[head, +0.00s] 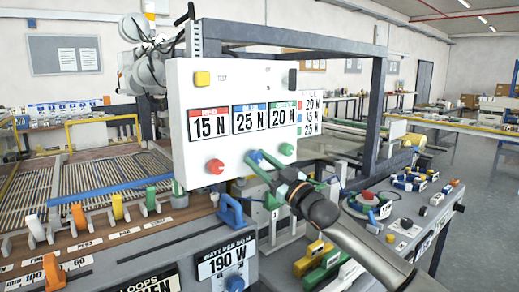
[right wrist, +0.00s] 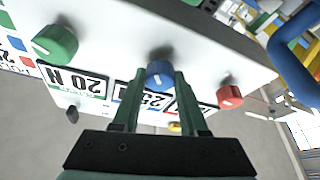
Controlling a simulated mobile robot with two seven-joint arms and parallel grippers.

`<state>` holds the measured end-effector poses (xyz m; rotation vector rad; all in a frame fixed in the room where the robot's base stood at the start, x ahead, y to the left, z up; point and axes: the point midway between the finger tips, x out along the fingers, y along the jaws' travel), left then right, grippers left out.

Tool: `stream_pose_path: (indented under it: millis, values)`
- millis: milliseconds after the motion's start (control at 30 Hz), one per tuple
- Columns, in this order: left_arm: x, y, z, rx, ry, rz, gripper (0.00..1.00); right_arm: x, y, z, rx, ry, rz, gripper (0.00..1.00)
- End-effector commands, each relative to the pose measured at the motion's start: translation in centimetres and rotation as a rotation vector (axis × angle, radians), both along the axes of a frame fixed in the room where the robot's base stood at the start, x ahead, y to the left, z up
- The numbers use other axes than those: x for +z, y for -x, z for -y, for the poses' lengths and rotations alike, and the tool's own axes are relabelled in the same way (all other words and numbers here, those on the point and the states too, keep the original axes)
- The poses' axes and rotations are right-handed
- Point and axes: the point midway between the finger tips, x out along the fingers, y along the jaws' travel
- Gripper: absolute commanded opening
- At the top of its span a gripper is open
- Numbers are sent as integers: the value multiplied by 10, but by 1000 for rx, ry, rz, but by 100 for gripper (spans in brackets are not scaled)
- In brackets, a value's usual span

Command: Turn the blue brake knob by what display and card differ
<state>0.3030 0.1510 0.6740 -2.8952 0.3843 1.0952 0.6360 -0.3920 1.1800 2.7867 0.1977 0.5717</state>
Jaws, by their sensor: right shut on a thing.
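The white control panel (head: 205,90) faces me in the head view, with red, blue and green knobs along its bottom edge. Its display windows read 15 N under red (head: 208,124), 25 N under blue (head: 250,118) and 20 N under green (head: 283,115). The card (head: 311,110) at its right lists red 20 N, blue 15 N, green 25 N. My right gripper (head: 262,161) is at the blue knob (right wrist: 159,74), shut on it with a green finger on each side. The red knob (right wrist: 229,97) and green knob (right wrist: 55,43) are clear of the fingers. My left gripper is not in view.
A lower console holds a 190 W display (head: 226,262) and a blue handle (head: 231,212). Several coloured levers stand at the left, beside a mesh bed (head: 95,172). A button console (head: 405,225) lies right of my right arm. The panel's dark frame (head: 378,110) rises behind.

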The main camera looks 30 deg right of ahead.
Motion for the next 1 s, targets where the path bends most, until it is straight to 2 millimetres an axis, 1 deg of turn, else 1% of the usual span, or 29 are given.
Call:
stream_pose_path:
  millis: [33,200,300,500,700,1000]
  values:
    - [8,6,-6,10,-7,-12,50,6,0,2,-4,50,-1,0]
    - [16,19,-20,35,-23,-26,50,6,0,2,-2,210,12,0]
    - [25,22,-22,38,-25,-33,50,7,0,3,-2,303,19,0]
    - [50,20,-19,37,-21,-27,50,7,0,3,0,481,36,0]
    - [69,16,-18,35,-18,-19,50,5,0,3,0,626,47,0]
    - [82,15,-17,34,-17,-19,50,4,-1,3,0,759,59,0]
